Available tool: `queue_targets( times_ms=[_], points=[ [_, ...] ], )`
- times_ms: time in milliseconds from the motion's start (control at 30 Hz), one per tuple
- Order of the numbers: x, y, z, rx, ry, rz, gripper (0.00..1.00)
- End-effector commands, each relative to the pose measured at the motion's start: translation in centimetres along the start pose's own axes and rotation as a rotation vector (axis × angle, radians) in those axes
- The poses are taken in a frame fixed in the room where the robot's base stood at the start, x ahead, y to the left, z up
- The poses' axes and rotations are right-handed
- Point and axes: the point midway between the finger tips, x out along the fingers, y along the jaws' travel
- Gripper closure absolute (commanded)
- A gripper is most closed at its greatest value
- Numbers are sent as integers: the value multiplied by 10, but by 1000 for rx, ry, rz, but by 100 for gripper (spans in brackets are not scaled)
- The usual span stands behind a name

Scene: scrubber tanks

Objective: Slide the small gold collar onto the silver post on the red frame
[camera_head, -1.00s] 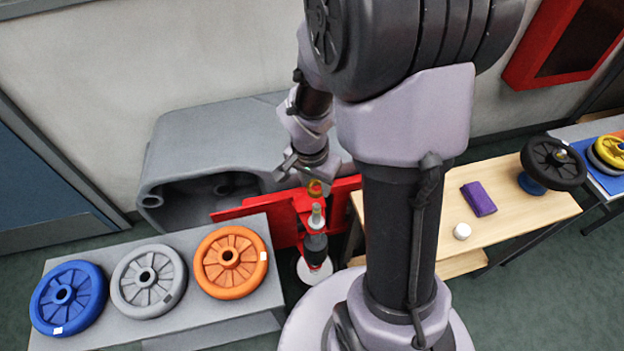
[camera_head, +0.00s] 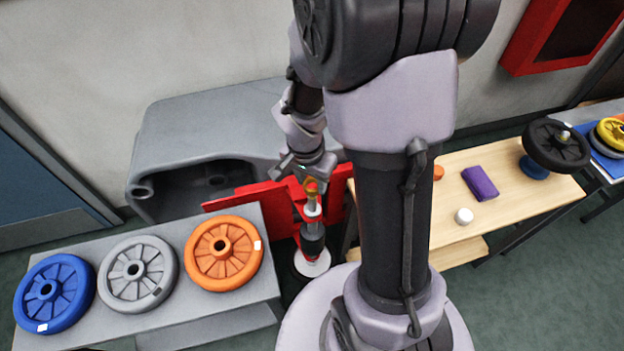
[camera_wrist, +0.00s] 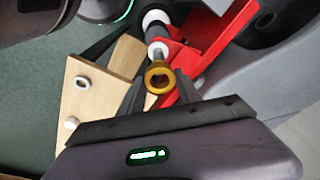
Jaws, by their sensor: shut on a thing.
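My gripper (camera_head: 308,178) is shut on the small gold collar (camera_wrist: 159,78), which also shows in the head view (camera_head: 311,187). The collar is a short gold ring between my fingertips, its opening facing the wrist camera. In the head view the collar sits at the top of the upright silver post (camera_head: 312,208), in line with it. I cannot tell whether the post's tip is inside the ring. The post rises from a black base part on the red frame (camera_head: 262,198). In the wrist view the red frame (camera_wrist: 218,42) lies beyond the collar.
A grey tank shell (camera_head: 190,135) stands behind the frame. A grey bench at left holds blue (camera_head: 55,292), grey (camera_head: 138,273) and orange (camera_head: 223,253) wheels.

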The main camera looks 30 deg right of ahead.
Motion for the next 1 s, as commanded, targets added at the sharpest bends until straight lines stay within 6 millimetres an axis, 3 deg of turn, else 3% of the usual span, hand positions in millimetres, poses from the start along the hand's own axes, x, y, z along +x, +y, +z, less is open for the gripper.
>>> queue_targets(
  times_ms=[1000],
  points=[
    [8,0,1,0,0,0,100]
  ],
)
